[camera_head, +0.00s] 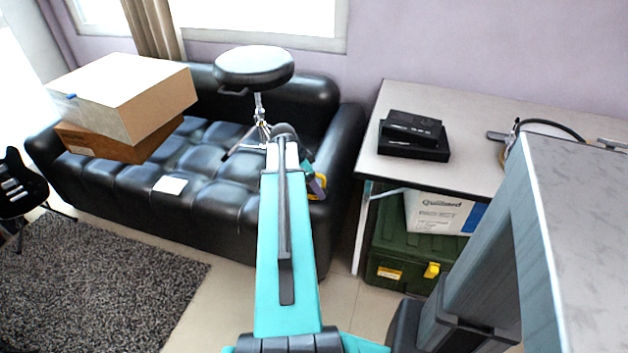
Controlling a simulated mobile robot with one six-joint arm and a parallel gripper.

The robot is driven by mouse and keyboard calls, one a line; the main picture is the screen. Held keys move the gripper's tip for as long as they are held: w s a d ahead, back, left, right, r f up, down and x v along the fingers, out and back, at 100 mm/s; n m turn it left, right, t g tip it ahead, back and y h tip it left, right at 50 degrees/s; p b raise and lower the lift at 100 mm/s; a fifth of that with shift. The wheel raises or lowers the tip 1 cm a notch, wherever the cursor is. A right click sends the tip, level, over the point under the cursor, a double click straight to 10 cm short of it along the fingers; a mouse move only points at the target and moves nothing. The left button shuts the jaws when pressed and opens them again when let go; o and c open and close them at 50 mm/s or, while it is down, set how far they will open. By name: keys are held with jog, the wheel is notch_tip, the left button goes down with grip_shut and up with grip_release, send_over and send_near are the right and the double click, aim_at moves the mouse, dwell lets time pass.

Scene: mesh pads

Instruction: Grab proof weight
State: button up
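I cannot make out a proof weight anywhere in this view. My teal arm rises from the bottom middle toward the sofa, and its far end is a dark rounded joint.
A black sofa (225,190) holds cardboard boxes (125,95), a black-seated stool (254,66) and a white card (170,185). Right, a table (480,110) bears black devices (413,135) and a cable (550,124); a green case (405,255) is underneath. A grey rug (90,280) lies left.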

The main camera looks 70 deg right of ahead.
jog(key=s+a, duration=0.1)
jog(key=a, duration=0.1)
jog(key=s+a, duration=0.1)
jog(key=a, duration=0.2)
jog(key=s+a+r, duration=0.1)
jog(key=a, duration=0.1)
jog(key=shift+a, duration=0.15)
jog(key=shift+s+a+r+p, duration=0.1)
jog(key=shift+r+p, duration=0.1)
jog(key=shift+p, duration=0.7)
jog(key=p, duration=0.4)
jog(key=shift+s+a, duration=0.2)
jog(key=shift+a, duration=0.2)
jog(key=a+p, duration=0.1)
jog(key=p, duration=0.2)
jog(key=shift+s, duration=0.15)
jog(key=shift+s+a+f+p, duration=0.15)
jog(key=shift+a+p, duration=0.1)
jog(key=shift+p, duration=0.9)
